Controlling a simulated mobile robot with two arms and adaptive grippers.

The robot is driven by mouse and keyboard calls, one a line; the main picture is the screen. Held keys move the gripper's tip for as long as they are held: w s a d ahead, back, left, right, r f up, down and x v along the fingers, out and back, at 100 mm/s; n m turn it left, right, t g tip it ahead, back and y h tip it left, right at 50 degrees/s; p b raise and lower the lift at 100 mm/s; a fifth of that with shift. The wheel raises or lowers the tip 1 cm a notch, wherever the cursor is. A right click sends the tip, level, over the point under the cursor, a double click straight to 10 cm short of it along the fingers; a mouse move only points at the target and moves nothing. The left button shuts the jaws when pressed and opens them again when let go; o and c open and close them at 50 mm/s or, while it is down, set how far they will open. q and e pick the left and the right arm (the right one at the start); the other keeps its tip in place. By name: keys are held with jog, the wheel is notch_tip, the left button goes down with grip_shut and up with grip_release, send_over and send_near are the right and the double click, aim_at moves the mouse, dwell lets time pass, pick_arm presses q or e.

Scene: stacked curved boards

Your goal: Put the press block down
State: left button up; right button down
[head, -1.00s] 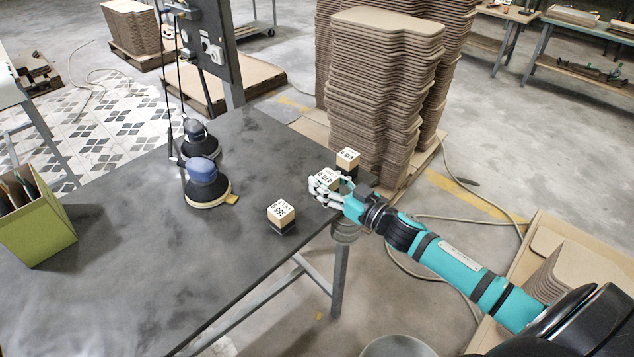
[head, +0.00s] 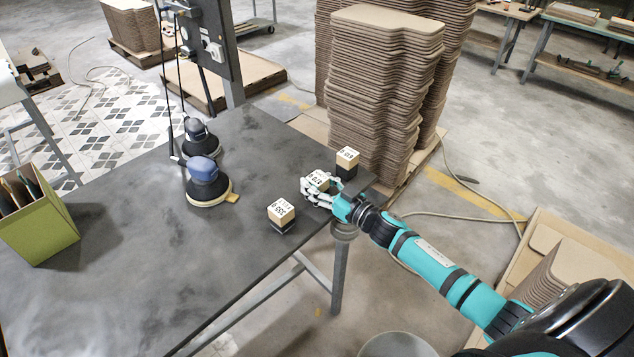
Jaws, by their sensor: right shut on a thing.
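My right gripper (head: 310,190) is at the right end of the dark table (head: 150,245), its fingers around a light wooden press block (head: 319,178) with black print on top. The fingers hide the block's lower part, so I cannot tell whether it touches the table. A second printed block (head: 347,157) with a dark base stands just behind it, near the corner. A third such block (head: 281,212) stands to the left and nearer. My left gripper is not in view.
Two sanders (head: 206,183) (head: 198,138) with cords stand mid-table. A green box (head: 38,225) is at the left edge. A tall stack of curved boards (head: 385,95) rises behind the table's right corner. The table's front left area is clear.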

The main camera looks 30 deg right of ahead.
jog(key=c, duration=1.1)
grip_release()
jog(key=shift+f, duration=0.1)
jog(key=o, duration=0.4)
jog(key=shift+s, duration=0.1)
